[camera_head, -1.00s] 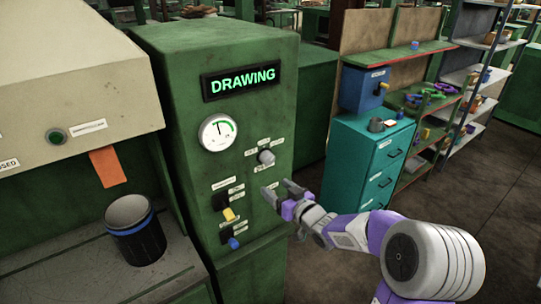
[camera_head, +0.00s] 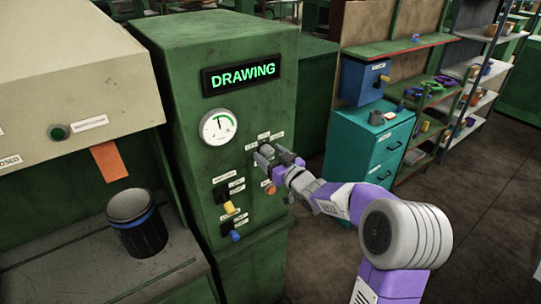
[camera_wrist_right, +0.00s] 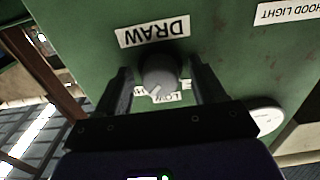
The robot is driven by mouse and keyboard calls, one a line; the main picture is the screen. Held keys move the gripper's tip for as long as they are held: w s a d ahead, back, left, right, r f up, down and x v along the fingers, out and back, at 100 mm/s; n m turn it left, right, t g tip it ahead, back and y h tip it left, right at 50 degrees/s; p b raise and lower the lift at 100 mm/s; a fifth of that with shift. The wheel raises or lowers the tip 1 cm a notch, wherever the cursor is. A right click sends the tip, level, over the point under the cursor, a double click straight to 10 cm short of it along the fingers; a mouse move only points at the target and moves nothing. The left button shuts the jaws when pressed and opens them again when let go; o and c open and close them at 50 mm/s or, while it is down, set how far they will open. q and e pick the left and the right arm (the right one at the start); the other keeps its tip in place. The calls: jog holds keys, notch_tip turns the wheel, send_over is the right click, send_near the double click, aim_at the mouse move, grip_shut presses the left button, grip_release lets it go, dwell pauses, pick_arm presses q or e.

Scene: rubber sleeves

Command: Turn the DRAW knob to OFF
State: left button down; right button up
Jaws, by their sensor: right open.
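The DRAW knob (camera_wrist_right: 160,76) is a round grey knob with a pale pointer mark, on the green cabinet front. In the right wrist view the DRAW label (camera_wrist_right: 155,31) appears upside down above it, and a partly hidden label with "LOW" is below it. My right gripper (camera_head: 270,156) is at the knob, open, with one finger on each side of it in the right wrist view. A small gap shows beside the knob; I cannot tell contact. In the head view the gripper mostly hides the knob. The display (camera_head: 239,76) reads DRAWING. My left gripper is not in view.
A round gauge (camera_head: 218,127) is up and left of the knob. An orange button (camera_head: 268,188), a yellow switch (camera_head: 229,207) and a blue switch (camera_head: 235,236) are below. A dark cup (camera_head: 137,222) stands on the left bench. A teal drawer cabinet (camera_head: 366,151) is right.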

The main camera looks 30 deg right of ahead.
jog(key=shift+c, duration=0.3)
jog(key=c, duration=1)
jog(key=shift+f+n+b, duration=0.1)
jog(key=shift+n+b, duration=0.4)
jog(key=shift+b, duration=0.3)
jog(key=n+b, duration=0.5)
jog(key=shift+f+b, duration=0.1)
jog(key=shift+b, duration=0.25)
jog(key=shift+n+b, duration=0.8)
jog(key=shift+n, duration=0.1)
jog(key=n+b, duration=0.3)
jog(key=n, duration=0.2)
jog(key=shift+b, duration=0.35)
jog(key=n, duration=0.1)
jog(key=n+b, duration=0.1)
jog(key=n, duration=0.1)
jog(key=n+b, duration=0.1)
jog(key=n, duration=0.1)
jog(key=shift+d+r, duration=0.1)
jog(key=shift+r, duration=0.2)
jog(key=shift+n, duration=0.3)
